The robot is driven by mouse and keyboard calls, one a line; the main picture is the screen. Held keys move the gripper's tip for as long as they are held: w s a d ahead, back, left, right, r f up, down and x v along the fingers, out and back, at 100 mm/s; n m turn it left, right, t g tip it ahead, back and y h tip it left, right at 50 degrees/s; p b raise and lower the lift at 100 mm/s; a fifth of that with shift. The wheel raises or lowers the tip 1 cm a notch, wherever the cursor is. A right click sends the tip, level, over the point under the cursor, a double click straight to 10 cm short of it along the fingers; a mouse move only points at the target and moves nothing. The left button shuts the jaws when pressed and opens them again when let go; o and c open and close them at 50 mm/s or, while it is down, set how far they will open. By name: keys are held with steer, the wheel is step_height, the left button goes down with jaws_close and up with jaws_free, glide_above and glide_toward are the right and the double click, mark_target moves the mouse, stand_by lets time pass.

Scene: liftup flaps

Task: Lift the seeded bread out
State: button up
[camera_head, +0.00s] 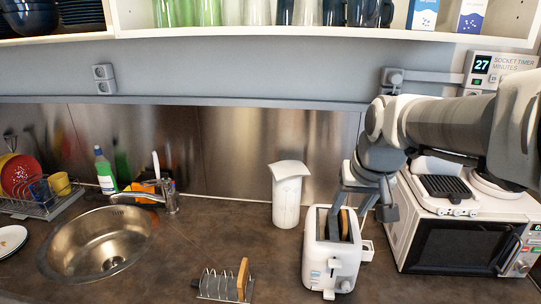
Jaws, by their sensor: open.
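A white toaster (318,255) stands on the counter right of centre, its lever side facing me. A brown bread slice (344,224) stands upright in its slot, its top edge showing. Seeds are too small to make out, and its lower part is hidden in the toaster. My gripper (362,216) is open and points down over the toaster. One finger is at the slot beside the slice and the other is past the toaster's right side. Whether a finger touches the bread I cannot tell.
A wire toast rack (213,287) holding another slice (243,278) is left of the toaster. A white canister (287,198) stands behind, and a microwave (456,244) with a small grill on top is at right. The sink (100,243) is at left. A shelf (300,33) hangs above.

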steer(key=m+h+p, duration=0.1)
steer(key=p, duration=0.2)
glide_toward(345, 217)
steer(key=f, duration=0.1)
steer(key=w+f, duration=0.1)
steer(key=f+p, duration=0.1)
steer(key=shift+w+d+f+g, duration=0.1)
steer(key=shift+w+f+g, duration=0.15)
steer(key=shift+g, duration=0.15)
steer(key=shift+w+p+x, duration=0.2)
steer(key=shift+p+x, duration=0.55)
steer(key=shift+x, duration=1.9)
steer(key=shift+r, duration=0.1)
jaws_close()
